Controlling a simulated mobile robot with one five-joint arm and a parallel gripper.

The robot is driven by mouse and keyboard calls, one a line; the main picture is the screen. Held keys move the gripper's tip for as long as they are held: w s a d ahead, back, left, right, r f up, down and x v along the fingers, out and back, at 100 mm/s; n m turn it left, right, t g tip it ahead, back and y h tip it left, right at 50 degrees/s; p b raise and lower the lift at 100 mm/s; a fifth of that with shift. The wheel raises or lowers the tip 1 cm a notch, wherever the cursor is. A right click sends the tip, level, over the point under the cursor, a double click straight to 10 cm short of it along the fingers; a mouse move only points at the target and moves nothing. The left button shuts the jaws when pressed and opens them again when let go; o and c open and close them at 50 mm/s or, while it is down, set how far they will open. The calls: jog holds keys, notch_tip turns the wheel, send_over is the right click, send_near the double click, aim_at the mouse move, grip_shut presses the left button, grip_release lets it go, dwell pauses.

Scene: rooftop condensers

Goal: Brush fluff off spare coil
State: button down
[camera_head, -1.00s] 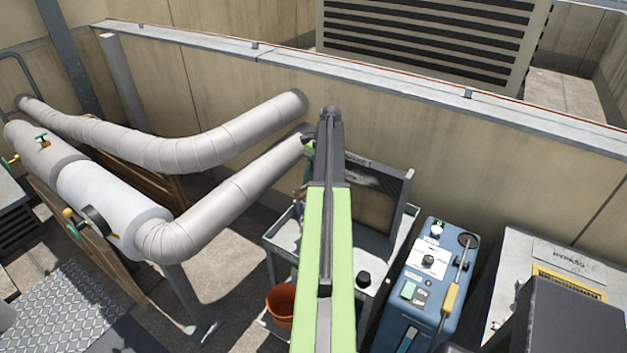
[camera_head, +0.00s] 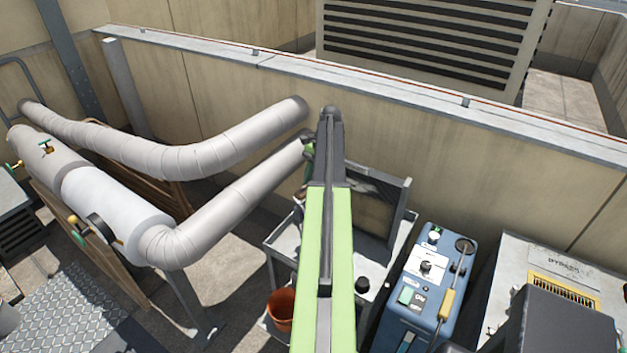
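The spare coil (camera_head: 366,208) is a dark-framed panel with a tan face, standing upright at the back of a grey cart (camera_head: 285,245). Grey matter shows along its upper part; I cannot tell how much is fluff. My green and dark arm reaches out over the cart and hides the coil's left side. My gripper lies beyond or below the arm's far end near the coil, and its fingers are hidden. A bit of green shows just left of the arm's end. I cannot make out a brush.
An orange-brown pot (camera_head: 281,309) sits low on the cart, and a small black knob-like item (camera_head: 362,285) lies right of my arm. A blue machine (camera_head: 423,290) stands to the right. Lagged pipes (camera_head: 215,213) run close on the left. A wall (camera_head: 480,160) stands behind.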

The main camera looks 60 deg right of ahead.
jog(key=shift+f+b, duration=2.4)
jog(key=shift+b, duration=0.05)
jog(key=shift+d+r, duration=0.1)
jog(key=shift+r, duration=0.05)
notch_tip(320, 180, up, 5)
jog(key=p, duration=0.5)
jog(key=shift+f, duration=0.25)
jog(key=shift+f, duration=0.1)
notch_tip(320, 180, down, 5)
jog(key=b, duration=0.5)
jog(key=shift+r, duration=0.3)
jog(key=shift+r, duration=0.1)
